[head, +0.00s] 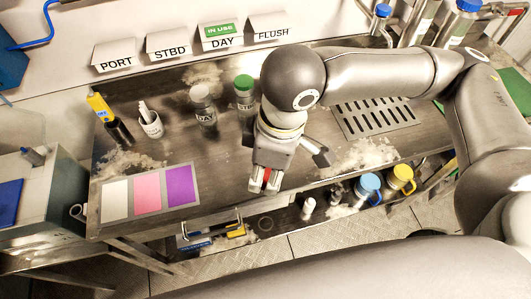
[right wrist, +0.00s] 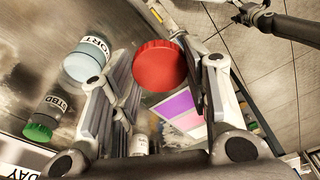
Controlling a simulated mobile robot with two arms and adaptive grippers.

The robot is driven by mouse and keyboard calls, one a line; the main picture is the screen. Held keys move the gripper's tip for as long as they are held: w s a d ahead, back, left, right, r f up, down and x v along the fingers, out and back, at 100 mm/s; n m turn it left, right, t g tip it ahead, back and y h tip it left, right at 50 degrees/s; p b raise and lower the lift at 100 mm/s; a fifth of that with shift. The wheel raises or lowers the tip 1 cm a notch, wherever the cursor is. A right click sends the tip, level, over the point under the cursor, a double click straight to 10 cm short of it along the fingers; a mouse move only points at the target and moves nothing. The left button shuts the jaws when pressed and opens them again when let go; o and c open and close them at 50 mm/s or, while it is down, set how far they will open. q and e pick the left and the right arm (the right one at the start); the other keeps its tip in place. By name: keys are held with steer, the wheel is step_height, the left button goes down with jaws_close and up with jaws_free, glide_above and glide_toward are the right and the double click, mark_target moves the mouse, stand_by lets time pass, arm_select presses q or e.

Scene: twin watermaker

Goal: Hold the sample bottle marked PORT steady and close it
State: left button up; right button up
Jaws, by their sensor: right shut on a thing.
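My right gripper (head: 266,184) is shut on a red cap (right wrist: 160,66). It holds the cap near the front edge of the workbench, right of the colour mat. In the right wrist view, the cap is between the fingers (right wrist: 165,80). The PORT bottle (right wrist: 88,58) stands upright with its label showing and no cap on it.
The STBD bottle (head: 243,92) with a green cap stands close to the uncapped bottle. A mat with white, pink and purple squares (head: 148,194), a white cup (head: 150,124) and a dark holder (head: 119,132) are to the left. A slotted drain (head: 376,118) is to the right.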

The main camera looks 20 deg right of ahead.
steer(key=w+d+f+m, duration=0.1)
steer(key=w+d+m, duration=0.1)
steer(key=d+m, duration=0.3)
steer(key=w+d+f+m+t+h, duration=0.1)
steer(key=w+d+m, duration=0.2)
steer(key=d+m, duration=0.3)
steer(key=shift+f+m, duration=0.35)
steer(key=shift+m, duration=0.45)
